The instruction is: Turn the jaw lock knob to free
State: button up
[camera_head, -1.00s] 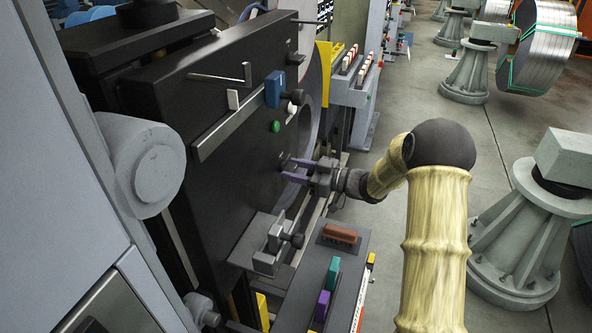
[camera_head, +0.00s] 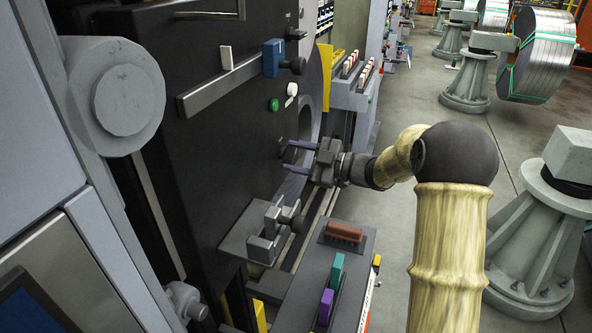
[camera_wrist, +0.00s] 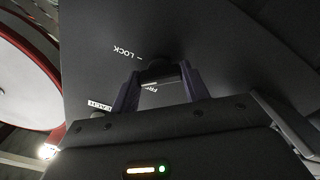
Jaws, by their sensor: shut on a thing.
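The jaw lock knob (camera_wrist: 154,70) is a small dark knob on the black machine panel (camera_head: 215,190). In the wrist view it sits between the tips of my gripper's two fingers, partly hidden. White lettering reading LOCK stands up and left of it, and a partly covered word starting with FR lies between the fingers. My gripper (camera_wrist: 157,84) is shut on the knob. In the head view my gripper (camera_head: 297,157) reaches to the panel from the right, its purple fingers pointing left. The knob's exact pointing direction cannot be told.
On the panel are a green button (camera_head: 273,104), a blue block (camera_head: 272,58) and a white lever (camera_head: 226,58). Below my gripper are a grey clamp-like fixture (camera_head: 266,232) and a console with brown (camera_head: 343,232), teal (camera_head: 337,267) and purple (camera_head: 325,306) handles. Floor to the right is open between grey pedestals.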

jog(key=n+b, duration=0.3)
jog(key=b, duration=0.2)
jog(key=shift+f+n, duration=0.4)
jog(key=n+b, duration=0.3)
jog(key=b, duration=0.2)
jog(key=n+b, duration=0.3)
jog(key=shift+r+n+b, duration=0.2)
jog(key=shift+n+b, duration=0.1)
jog(key=o, duration=1)
jog(key=shift+r, duration=0.1)
jog(key=shift+d, duration=0.1)
jog(key=v, duration=1.7)
jog(key=shift+s+d, duration=0.1)
jog(key=shift+d, duration=0.05)
